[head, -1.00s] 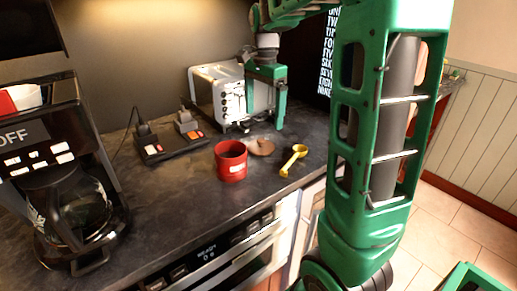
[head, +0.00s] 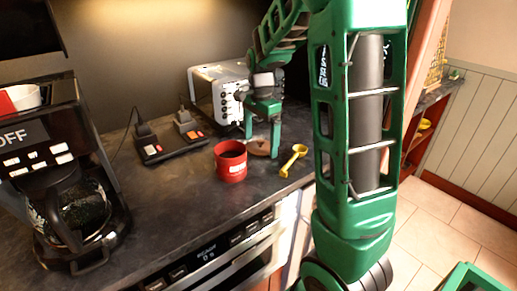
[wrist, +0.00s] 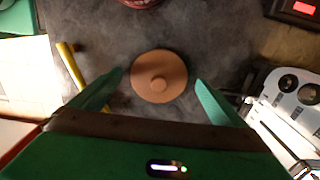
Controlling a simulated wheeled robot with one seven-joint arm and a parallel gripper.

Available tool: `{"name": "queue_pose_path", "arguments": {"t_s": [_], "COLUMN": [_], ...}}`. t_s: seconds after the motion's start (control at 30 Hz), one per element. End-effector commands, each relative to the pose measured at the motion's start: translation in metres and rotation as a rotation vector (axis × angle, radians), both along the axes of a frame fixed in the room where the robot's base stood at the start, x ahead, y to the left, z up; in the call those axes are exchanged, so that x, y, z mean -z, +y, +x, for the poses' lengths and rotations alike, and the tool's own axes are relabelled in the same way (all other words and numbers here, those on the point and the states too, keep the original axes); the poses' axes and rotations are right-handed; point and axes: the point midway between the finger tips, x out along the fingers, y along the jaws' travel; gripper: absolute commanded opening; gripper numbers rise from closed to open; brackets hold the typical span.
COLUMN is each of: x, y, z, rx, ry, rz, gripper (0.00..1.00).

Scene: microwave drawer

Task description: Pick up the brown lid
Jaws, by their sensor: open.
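The brown lid (wrist: 158,72) is a round disc with a small knob, lying flat on the dark counter. In the wrist view it lies between and just ahead of the fingers of my gripper (wrist: 158,90). In the head view the lid (head: 259,148) shows low behind the red cup, partly hidden by my gripper (head: 262,145). My gripper is open and empty, pointing down above the lid. I see no contact with the lid, and the exact height is hard to tell.
A red cup (head: 231,161) stands left of the lid and a yellow scoop (head: 294,160) lies to its right. A toaster (head: 222,95) stands behind my gripper. A power strip (head: 169,143) and coffee maker (head: 70,195) are to the left. The counter's front (head: 190,215) is clear.

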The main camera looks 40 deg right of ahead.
Motion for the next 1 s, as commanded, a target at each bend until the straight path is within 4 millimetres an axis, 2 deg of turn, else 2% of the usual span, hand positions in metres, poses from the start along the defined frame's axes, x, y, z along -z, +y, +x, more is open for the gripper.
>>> {"name": "queue_pose_path", "arguments": {"t_s": [0.27, 0.3, 0.4, 0.5, 0.8, 1.0], "x": [0.005, 0.005, 0.004, 0.004, 0.002, -0.024], "y": [0.000, 0.000, 0.000, 0.000, 0.000, 0.000], "z": [0.000, 0.000, 0.000, 0.000, 0.000, 0.001], "rx": [0.000, 0.000, 0.000, -0.001, -0.001, -0.001], "ry": [-0.001, -0.001, -0.001, -0.001, -0.001, -0.006], "rz": [0.000, 0.000, 0.000, 0.000, 0.000, 0.000], "gripper": [0.95, 0.93, 0.69, 0.50, 0.50, 0.50]}}
